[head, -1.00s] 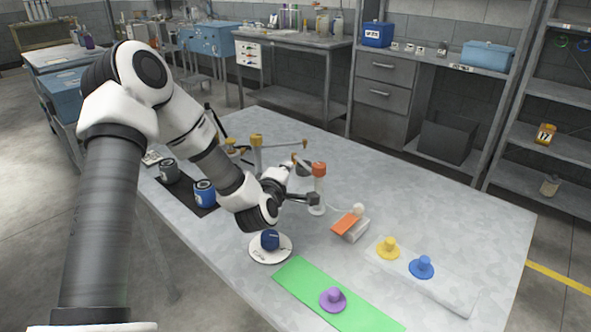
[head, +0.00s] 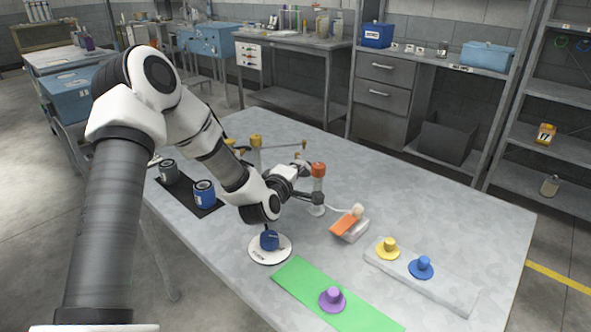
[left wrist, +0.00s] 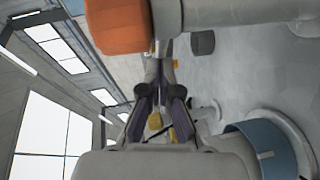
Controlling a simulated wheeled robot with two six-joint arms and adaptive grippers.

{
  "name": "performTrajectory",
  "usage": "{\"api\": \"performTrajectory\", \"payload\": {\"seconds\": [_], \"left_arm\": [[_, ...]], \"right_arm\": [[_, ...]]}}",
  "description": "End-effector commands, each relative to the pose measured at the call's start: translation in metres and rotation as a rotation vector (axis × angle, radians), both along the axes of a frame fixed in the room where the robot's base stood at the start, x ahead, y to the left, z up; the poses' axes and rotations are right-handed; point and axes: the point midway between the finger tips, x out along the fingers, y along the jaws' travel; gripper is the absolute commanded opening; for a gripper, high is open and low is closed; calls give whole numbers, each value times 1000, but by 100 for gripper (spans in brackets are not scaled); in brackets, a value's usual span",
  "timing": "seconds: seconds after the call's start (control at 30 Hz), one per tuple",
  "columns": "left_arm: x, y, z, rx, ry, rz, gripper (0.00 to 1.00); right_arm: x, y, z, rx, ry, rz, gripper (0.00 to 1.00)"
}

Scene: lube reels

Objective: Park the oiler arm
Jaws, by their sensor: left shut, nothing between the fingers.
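An orange-capped post (head: 318,170) stands on the table, with a pale lower part. In the left wrist view the orange cap (left wrist: 116,25) is large and close at the top, with a thick grey bar beside it. My left gripper (head: 313,198) is at the post in the head view, below the cap; I cannot tell whether it touches. Its dark fingers (left wrist: 161,112) are together and empty. Behind it, a brass-topped post (head: 255,145) carries a thin arm reaching right to a brass end (head: 304,145). I cannot tell which one is the oiler arm. My right gripper is not in view.
A blue can (head: 204,194) and grey can (head: 168,172) stand on a dark mat at left. A blue knob on a white disc (head: 258,255) is in front. An orange rocker (head: 345,224), green strip (head: 293,277) and yellow and blue knobs lie right. The table's right rear is clear.

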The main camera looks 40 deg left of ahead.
Motion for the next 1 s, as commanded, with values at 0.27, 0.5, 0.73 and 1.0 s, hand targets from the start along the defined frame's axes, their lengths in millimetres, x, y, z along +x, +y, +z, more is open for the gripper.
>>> {"api": "performTrajectory", "payload": {"seconds": [0.27,0.5,0.73,1.0], "left_arm": [[13,-1,-2,3,-1,-152,0],[25,-4,-3,3,-1,-150,0],[31,-7,-2,0,-1,-148,0],[34,-9,0,0,-1,-148,0]], "right_arm": [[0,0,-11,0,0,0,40],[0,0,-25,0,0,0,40],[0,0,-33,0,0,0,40],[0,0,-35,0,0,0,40]]}}
